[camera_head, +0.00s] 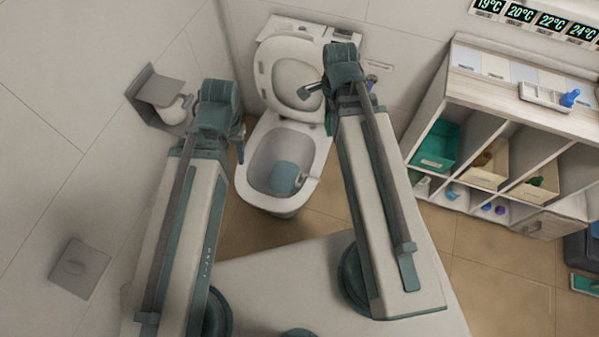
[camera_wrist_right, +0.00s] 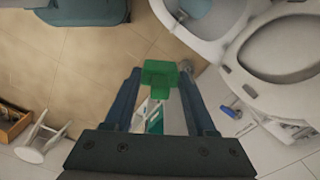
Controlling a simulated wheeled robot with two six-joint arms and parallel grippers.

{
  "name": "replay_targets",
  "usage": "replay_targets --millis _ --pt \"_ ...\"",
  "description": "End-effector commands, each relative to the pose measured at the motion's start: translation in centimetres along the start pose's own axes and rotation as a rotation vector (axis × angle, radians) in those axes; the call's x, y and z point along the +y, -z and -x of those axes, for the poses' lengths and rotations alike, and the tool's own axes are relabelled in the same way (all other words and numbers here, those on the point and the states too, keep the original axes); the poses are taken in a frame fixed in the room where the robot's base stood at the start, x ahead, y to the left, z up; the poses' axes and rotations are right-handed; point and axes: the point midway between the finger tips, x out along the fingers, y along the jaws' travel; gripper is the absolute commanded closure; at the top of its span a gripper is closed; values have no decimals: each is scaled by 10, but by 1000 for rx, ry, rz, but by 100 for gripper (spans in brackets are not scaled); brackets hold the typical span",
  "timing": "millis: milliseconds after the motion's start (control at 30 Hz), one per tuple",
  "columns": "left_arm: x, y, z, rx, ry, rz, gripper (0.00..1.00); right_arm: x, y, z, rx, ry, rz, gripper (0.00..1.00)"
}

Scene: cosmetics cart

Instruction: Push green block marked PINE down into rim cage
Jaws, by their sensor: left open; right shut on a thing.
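The green block (camera_wrist_right: 158,74) is between the fingertips of my right gripper (camera_wrist_right: 160,82) in the right wrist view; its PINE marking is not readable. In the head view a small green patch (camera_head: 329,123) shows beside my right arm, near the toilet's right side. The toilet bowl (camera_head: 322,150) has its seat and lid raised. A small pale piece (camera_head: 311,178) sits at the bowl's right inner edge and may be the rim cage; its shape is unclear. My left gripper (camera_head: 240,153), partly hidden by its arm, is open left of the bowl.
A shelf unit (camera_head: 470,58) with bins stands at the right. A paper holder (camera_head: 160,92) is on the left wall. The raised seat (camera_wrist_right: 270,60) is close to the right of the block in the wrist view.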

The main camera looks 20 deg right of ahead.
Motion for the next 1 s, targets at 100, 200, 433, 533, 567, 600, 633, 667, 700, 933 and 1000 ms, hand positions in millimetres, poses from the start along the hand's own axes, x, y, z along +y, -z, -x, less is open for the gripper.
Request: replay_targets --millis 100,200,433,533,567,600,633,667,700,933,1000 --pt "5 3 -54 0 1 -1 50 -11 -5 -54 0 0 -44 98" --pt "8 5 -84 1 1 -2 50 -18 -9 -84 0 0 -84 98" --pt "14 9 -153 1 2 -4 50 -34 -19 -154 0 0 -174 98" --pt "17 11 -183 2 2 -5 50 -41 -23 -184 0 0 -214 98" --pt "18 11 -192 2 2 -5 50 -43 -24 -193 0 0 -225 98" --pt "19 12 -204 2 2 -6 50 -46 -26 -205 0 0 -242 98" --pt "20 13 -213 2 2 -6 50 -48 -28 -214 0 0 -253 98" --pt "21 13 -222 2 3 -6 50 -50 -29 -223 0 0 -265 98" --pt "22 14 -234 2 3 -7 50 -53 -31 -236 0 0 -280 98" --pt "28 18 -303 3 3 -9 50 -69 -42 -305 0 0 -371 98" --pt "30 19 -324 3 4 -9 50 -74 -46 -326 0 0 -398 98"
